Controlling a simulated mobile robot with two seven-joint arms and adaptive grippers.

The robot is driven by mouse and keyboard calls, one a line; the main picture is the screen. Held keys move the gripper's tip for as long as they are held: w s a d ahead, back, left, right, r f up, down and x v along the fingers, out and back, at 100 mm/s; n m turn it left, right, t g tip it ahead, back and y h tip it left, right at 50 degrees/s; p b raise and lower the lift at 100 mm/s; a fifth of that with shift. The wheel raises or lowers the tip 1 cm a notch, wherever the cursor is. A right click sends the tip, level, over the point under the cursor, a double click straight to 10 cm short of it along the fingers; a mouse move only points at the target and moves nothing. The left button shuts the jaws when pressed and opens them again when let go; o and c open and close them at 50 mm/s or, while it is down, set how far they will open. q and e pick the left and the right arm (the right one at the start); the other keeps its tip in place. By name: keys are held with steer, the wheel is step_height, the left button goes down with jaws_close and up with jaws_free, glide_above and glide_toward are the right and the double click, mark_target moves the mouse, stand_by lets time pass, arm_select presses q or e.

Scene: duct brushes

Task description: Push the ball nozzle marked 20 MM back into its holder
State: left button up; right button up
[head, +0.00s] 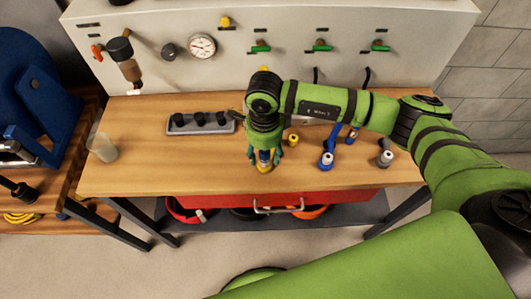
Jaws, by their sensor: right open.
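My right gripper (265,158) points down over the front middle of the wooden bench. It is open, with its fingers around or just above a small yellow and blue piece (264,168); I cannot tell whether they touch it. A grey holder block (178,131) with several black round tops lies to the left of the gripper. To the right stand a blue piece with a pale top (327,160), a grey piece (384,159) and a small yellow-topped piece (293,138). No 20 MM marking is readable, so I cannot tell which is the ball nozzle. My left gripper is not in view.
A clear cup (103,147) stands at the bench's left end. A pale panel with a gauge (202,45) and green-handled valves (320,47) rises behind. A red drawer (330,199) is under the front edge.

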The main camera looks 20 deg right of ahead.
steer(key=shift+b, duration=0.3)
stand_by(0.5)
jaws_close()
steer(key=shift+r, duration=0.15)
steer(key=shift+w+r+p, duration=0.1)
steer(key=shift+r+p, duration=0.5)
steer(key=shift+r, duration=0.45)
steer(key=shift+r+p, duration=0.8)
steer(key=shift+r, duration=1)
